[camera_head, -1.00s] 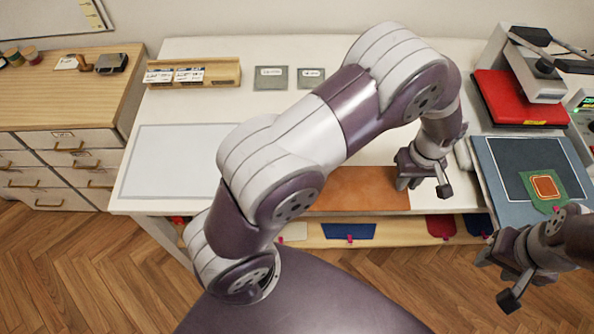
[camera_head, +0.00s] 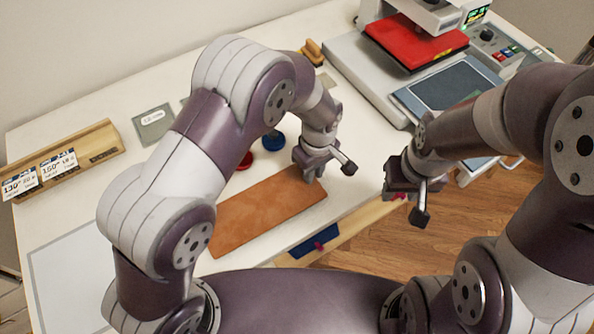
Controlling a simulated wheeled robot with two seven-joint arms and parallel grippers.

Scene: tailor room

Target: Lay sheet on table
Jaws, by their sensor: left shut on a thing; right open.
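A brown-orange rectangular sheet (camera_head: 262,216) lies on the white table (camera_head: 60,200), close to its front edge. It looks flat, though my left arm hides part of its left end. My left gripper (camera_head: 312,172) is shut on the sheet's right end; the fingertips are partly hidden by the gripper body. My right gripper (camera_head: 408,196) is open and empty, to the right of the sheet and past the table's front edge, over the floor.
A heat press with a red top (camera_head: 415,40) and a blue-grey pad (camera_head: 450,85) stands at the back right. A wooden rack with labels (camera_head: 85,155), a grey plate (camera_head: 153,122), and red (camera_head: 246,160) and blue (camera_head: 273,141) round items lie on the table. A pale mat (camera_head: 70,280) is at left.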

